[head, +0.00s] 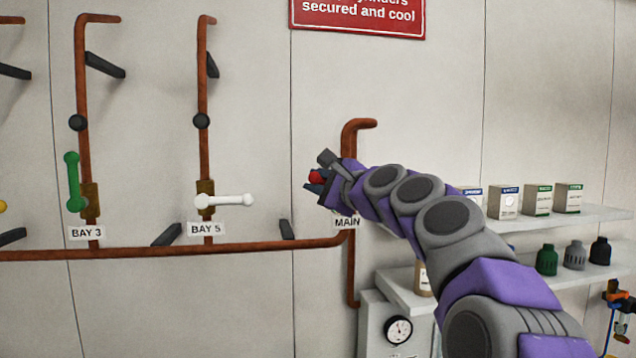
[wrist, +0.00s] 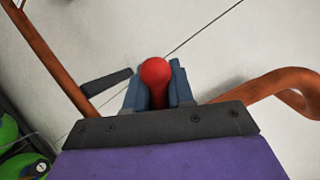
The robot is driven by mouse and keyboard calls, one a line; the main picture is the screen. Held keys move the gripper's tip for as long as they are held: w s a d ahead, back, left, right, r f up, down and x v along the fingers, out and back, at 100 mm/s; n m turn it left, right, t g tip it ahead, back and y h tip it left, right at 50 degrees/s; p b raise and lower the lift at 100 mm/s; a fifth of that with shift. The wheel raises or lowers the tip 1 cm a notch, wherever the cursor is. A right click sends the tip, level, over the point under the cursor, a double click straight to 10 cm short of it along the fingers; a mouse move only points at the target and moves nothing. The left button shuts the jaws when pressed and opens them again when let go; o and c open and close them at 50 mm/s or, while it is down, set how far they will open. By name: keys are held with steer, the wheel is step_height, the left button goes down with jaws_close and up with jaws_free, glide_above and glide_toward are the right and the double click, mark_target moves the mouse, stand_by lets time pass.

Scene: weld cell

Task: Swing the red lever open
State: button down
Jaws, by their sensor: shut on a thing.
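The red lever (head: 316,177) is at the MAIN pipe, and only its round red end shows in the head view. In the wrist view the red lever's ball end and part of its shaft (wrist: 156,75) sit between the two fingers. My gripper (head: 318,182) is shut on the lever; its blue-grey fingers stand on both sides of it in the wrist view (wrist: 158,88). My arm hides the rest of the lever and its valve body. The MAIN label (head: 346,223) is partly visible below the gripper.
The copper MAIN pipe (head: 351,275) joins a long horizontal pipe (head: 150,251). A green lever (head: 72,182) at BAY 3 points up; a white lever (head: 232,200) at BAY 5 points right. Shelves with boxes (head: 538,199) and a gauge (head: 398,330) are at right.

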steer(key=shift+w+d+r+m+t+p, duration=0.15)
steer(key=shift+d+r+m+t+p, duration=0.35)
steer(key=shift+m, duration=0.95)
steer(key=shift+w+d+r+m+t+p, duration=0.15)
steer(key=shift+d+r+m+t, duration=0.55)
steer(key=shift+m, duration=0.8)
steer(key=shift+w+d+r+m+t+p, duration=0.1)
steer(key=shift+d+r+m+t+p, duration=0.45)
steer(key=shift+m, duration=0.9)
steer(key=shift+r, duration=0.1)
steer(key=c, duration=1.4)
jaws_free()
steer(key=o, duration=0.3)
steer(key=shift+s+a, duration=0.25)
steer(key=shift+w+d, duration=0.1)
steer(key=shift+d, duration=0.05)
